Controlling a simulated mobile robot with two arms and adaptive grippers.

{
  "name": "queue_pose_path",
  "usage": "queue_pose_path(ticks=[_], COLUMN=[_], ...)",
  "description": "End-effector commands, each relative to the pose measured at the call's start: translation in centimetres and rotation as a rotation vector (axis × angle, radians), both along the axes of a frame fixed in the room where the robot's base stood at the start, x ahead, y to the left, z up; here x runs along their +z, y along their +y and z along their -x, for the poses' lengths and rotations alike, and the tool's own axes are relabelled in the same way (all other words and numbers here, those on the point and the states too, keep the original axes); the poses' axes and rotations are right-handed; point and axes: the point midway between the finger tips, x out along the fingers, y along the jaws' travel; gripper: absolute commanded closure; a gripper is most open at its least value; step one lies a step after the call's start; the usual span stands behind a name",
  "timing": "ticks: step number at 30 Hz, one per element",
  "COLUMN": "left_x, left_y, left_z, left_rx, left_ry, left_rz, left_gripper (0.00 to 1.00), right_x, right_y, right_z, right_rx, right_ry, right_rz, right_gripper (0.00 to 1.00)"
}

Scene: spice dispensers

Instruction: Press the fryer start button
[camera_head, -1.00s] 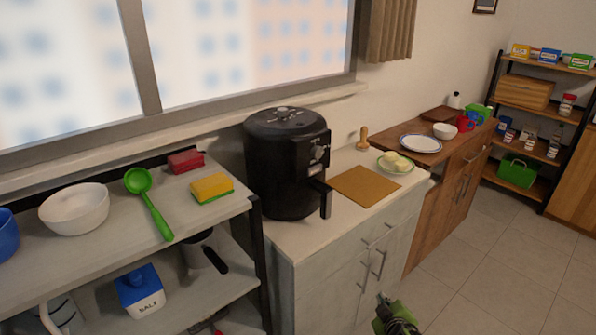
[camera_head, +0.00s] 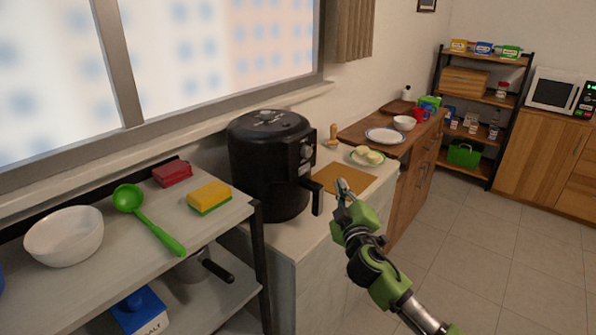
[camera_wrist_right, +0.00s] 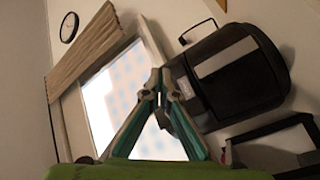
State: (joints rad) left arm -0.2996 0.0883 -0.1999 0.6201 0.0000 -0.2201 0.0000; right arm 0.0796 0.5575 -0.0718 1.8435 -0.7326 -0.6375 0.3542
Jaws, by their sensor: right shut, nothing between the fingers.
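The black fryer (camera_head: 266,165) stands upright on the light counter, with its control panel (camera_head: 307,150) and handle (camera_head: 317,198) on its right side. In the right wrist view the fryer (camera_wrist_right: 232,82) fills the upper right, tilted by the camera. My right gripper (camera_head: 342,184) is shut and empty, to the right of the fryer and apart from it, over the counter's front area. Its fingers (camera_wrist_right: 158,75) meet at the tips in the wrist view, where they overlap the panel side of the fryer. The start button itself is too small to tell. My left gripper is not in view.
A shelf at left holds a white bowl (camera_head: 64,236), green ladle (camera_head: 147,218) and yellow sponge (camera_head: 209,197). Open floor (camera_head: 470,240) lies to the right.

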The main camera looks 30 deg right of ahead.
Motion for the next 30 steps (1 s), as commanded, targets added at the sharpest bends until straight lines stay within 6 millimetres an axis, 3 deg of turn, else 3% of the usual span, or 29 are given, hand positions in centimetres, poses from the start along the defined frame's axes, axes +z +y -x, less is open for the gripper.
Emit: queue_pose_path(ticks=[14, 30], left_x=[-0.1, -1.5], left_y=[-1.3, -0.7], left_z=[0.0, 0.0], left_rx=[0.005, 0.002], left_ry=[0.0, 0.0], left_rz=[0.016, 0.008], left_gripper=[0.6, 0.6], right_x=[0.0, -0.2], right_y=[0.3, 2.9], right_z=[-0.7, -7.0], right_rx=[0.001, -0.001], right_ry=[-0.001, -0.001], right_rz=[-0.001, -0.002], right_gripper=[1.0, 1.0])
